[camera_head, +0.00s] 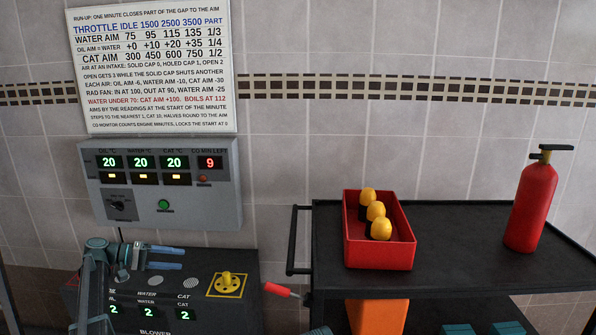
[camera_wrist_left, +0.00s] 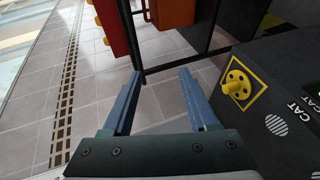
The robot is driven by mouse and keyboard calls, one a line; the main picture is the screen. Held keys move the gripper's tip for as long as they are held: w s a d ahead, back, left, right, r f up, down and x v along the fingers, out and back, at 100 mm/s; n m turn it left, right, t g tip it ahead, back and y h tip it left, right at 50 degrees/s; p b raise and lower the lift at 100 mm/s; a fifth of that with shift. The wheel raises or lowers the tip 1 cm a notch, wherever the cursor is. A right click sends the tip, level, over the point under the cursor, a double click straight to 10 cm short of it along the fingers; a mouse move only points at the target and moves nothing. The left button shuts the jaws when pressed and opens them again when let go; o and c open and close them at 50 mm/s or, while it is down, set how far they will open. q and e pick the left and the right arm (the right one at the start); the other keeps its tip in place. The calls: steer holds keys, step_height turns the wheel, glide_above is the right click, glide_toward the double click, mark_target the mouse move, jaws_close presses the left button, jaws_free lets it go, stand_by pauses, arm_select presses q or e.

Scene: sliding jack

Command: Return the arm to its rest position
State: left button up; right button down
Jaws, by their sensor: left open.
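My left gripper (camera_head: 168,259) is open and empty. It hovers over the left part of the black console (camera_head: 245,318), to the left of the yellow knob (camera_head: 227,281). In the left wrist view the two blue fingers (camera_wrist_left: 158,76) are spread apart with nothing between them. The yellow knob on its yellow-bordered plate (camera_wrist_left: 238,84) is to the right of the fingers there, apart from them. The left forearm partly hides the console's left side. My right gripper is not in view.
A grey display box (camera_head: 165,185) hangs on the tiled wall below a printed chart (camera_head: 152,65). A black cart (camera_head: 465,235) on the right bears a red tray (camera_head: 380,256) with three yellow-topped pieces and a red extinguisher (camera_head: 530,207). A red handle (camera_head: 276,289) juts out beside the console.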

arm_select(q)
steer(key=s+d+f+m+g+y, duration=0.1)
steer(key=s+d+f+g+y, duration=0.1)
steer(key=s+d+f, duration=0.5)
steer(key=s+d+f+m+g+y, duration=0.15)
steer(key=s+d, duration=0.25)
steer(key=d, duration=0.8)
steer(key=s+d+f+m+g+y, duration=0.1)
steer(key=s+d+f+g+y, duration=0.15)
steer(key=s+d, duration=0.5)
steer(key=s+d+f+m+y, duration=0.1)
steer(key=s+d+f+y, duration=0.1)
steer(key=s, duration=0.6)
steer(key=s+d+f+m+t+y, duration=0.1)
steer(key=s+d+f+m+y, duration=0.1)
steer(key=s+d+y, duration=0.2)
steer(key=s+y, duration=0.3)
steer(key=s, duration=0.2)
steer(key=shift+f, duration=0.1)
steer(key=shift+c, duration=0.3)
